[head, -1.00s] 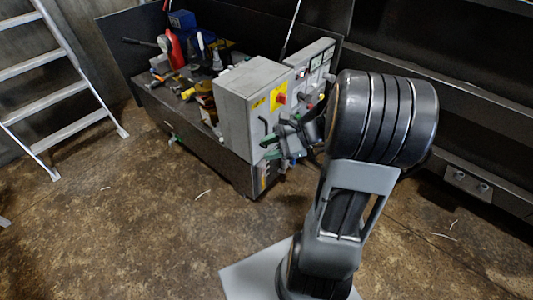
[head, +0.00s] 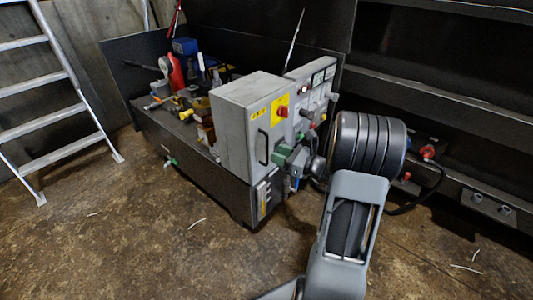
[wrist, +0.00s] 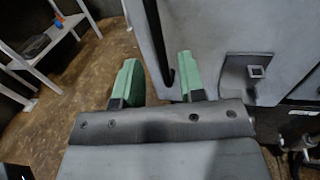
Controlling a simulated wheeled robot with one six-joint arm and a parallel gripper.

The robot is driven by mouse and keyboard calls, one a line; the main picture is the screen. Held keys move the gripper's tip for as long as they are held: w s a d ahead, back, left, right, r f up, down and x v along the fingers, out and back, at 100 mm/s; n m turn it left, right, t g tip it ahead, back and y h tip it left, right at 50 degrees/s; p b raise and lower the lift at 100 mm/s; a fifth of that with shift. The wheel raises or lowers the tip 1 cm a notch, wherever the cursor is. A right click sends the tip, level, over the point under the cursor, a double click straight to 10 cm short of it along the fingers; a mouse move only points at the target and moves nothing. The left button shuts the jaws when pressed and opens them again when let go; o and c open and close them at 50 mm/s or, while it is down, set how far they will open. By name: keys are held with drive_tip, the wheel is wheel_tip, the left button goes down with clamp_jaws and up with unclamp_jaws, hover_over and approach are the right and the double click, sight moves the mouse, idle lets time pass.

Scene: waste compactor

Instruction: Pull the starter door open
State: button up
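The starter door (head: 270,118) is the grey front panel of a box cabinet, with a yellow label and a red knob (head: 282,111). It looks shut. Its black upright handle (head: 262,147) is near the door's left edge. My gripper (head: 284,157) has green fingers and is just right of the handle in the head view. In the wrist view the two fingers (wrist: 157,80) are apart with nothing clamped. A dark upright bar (wrist: 160,45), likely the handle, shows between and beyond them, against the pale door (wrist: 205,28). Contact cannot be told.
A second grey panel (head: 318,82) with lights and knobs stands right of the door. A dark bench (head: 185,132) with tools lies behind and left. A ladder (head: 50,80) leans at the far left. The brown floor (head: 150,235) in front is mostly clear.

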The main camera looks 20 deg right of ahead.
sight(267, 163)
drive_tip(key=shift+b+x, duration=0.5)
drive_tip(key=shift+x, duration=2.05)
drive_tip(key=shift+c, duration=0.4)
clamp_jaws()
